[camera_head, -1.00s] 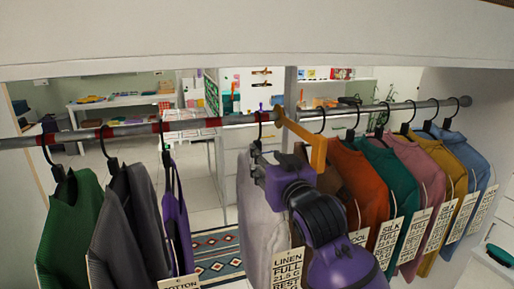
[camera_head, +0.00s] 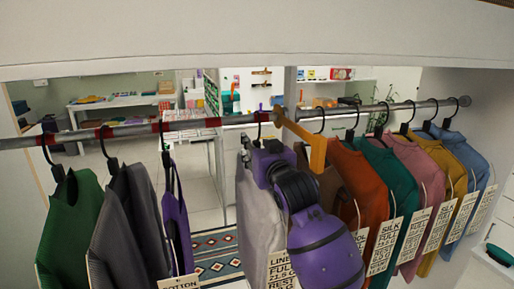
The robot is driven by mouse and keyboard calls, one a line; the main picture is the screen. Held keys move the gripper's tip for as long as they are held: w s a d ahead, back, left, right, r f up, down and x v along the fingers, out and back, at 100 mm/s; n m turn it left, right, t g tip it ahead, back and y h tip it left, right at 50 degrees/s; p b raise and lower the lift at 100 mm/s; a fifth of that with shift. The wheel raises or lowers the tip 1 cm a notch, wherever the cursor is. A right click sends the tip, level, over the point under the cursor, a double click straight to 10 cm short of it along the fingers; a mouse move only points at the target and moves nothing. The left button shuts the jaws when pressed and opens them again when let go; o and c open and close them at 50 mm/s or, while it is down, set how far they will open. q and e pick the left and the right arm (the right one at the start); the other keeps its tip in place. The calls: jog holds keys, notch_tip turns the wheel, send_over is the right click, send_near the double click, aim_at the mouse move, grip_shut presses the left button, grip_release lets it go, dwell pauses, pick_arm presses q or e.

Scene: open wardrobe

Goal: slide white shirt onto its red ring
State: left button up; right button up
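The white shirt (camera_head: 255,215) hangs from the rod (camera_head: 235,120) near the middle, its hanger hook (camera_head: 259,125) on bare metal to the right of a free red ring (camera_head: 212,122). The hook is apart from that ring. My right gripper (camera_head: 250,153) is at the top of the shirt, close under the hook. Its fingers are small and partly hidden by its own body, so I cannot tell how far they are closed. My purple wrist covers the shirt's right side. My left gripper is not in view.
Purple (camera_head: 176,225), grey (camera_head: 137,215) and green (camera_head: 75,225) garments hang at the left, with other red rings (camera_head: 157,127) on the rod. An orange bracket (camera_head: 317,150) crosses just right of the white shirt. Several coloured shirts fill the right.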

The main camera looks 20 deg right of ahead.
grip_shut()
jog(key=a, duration=1.1)
jog(key=shift+s, duration=0.2)
jog(key=c, duration=0.6)
grip_release()
jog(key=shift+a, duration=0.25)
jog(key=o, duration=0.5)
jog(key=shift+f, duration=0.1)
jog(key=s, duration=1.2)
jog(key=shift+d, duration=0.25)
